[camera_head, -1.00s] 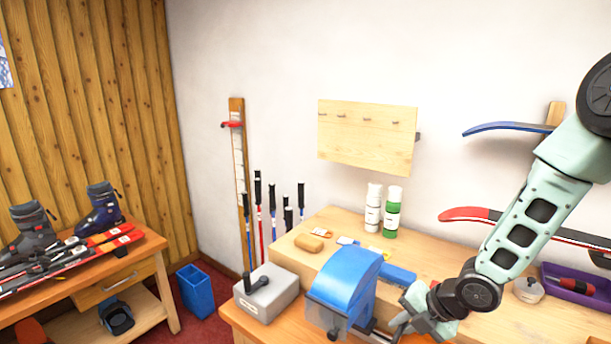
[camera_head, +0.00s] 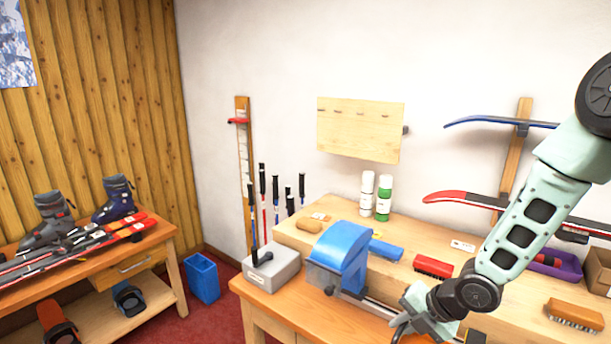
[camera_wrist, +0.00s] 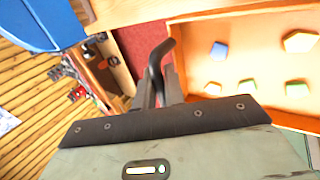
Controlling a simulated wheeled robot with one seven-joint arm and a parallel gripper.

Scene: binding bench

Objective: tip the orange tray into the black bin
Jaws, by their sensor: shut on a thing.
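The orange tray (camera_wrist: 262,66) fills the right of the wrist view, with several small blue, green and yellowish pieces lying in it. In the head view my gripper (camera_head: 404,326) is low at the bottom edge, in front of the bench. Only a sliver of the orange tray (camera_head: 418,340) shows there below it; the rest is cut off by the frame. I see no black bin in either view.
The wooden bench (camera_head: 262,302) carries a blue-hooded machine (camera_head: 342,252), a grey box (camera_head: 271,270), a red brush (camera_head: 433,267) and bottles (camera_head: 383,199). A blue bin (camera_head: 202,278) stands on the red floor between the bench and the left table (camera_head: 165,243).

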